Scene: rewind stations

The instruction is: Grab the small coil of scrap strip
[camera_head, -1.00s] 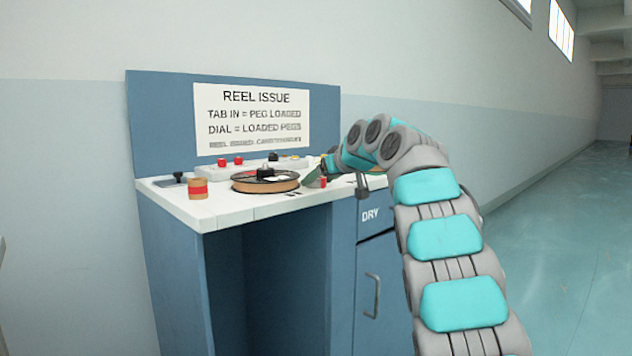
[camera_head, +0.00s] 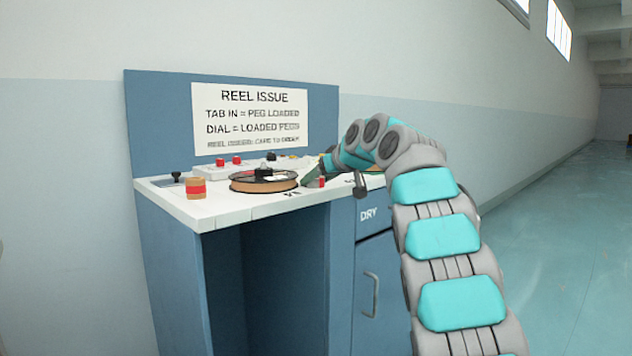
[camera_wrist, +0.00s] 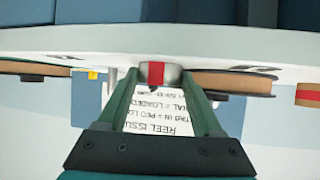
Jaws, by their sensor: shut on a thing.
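In the head view the coil (camera_head: 322,182) shows as a small red and pale piece at the counter's front edge, beside a green fingertip of my gripper (camera_head: 317,174). Much of the gripper is hidden there by my arm. I cannot tell whether the coil is clear of the counter.
A larger red-banded roll (camera_head: 196,188) stands at the left of the white counter (camera_head: 218,212). A brown reel (camera_head: 264,182) lies just left of my gripper. Another reel shows in the wrist view (camera_wrist: 30,68). A sign (camera_head: 251,119) hangs behind.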

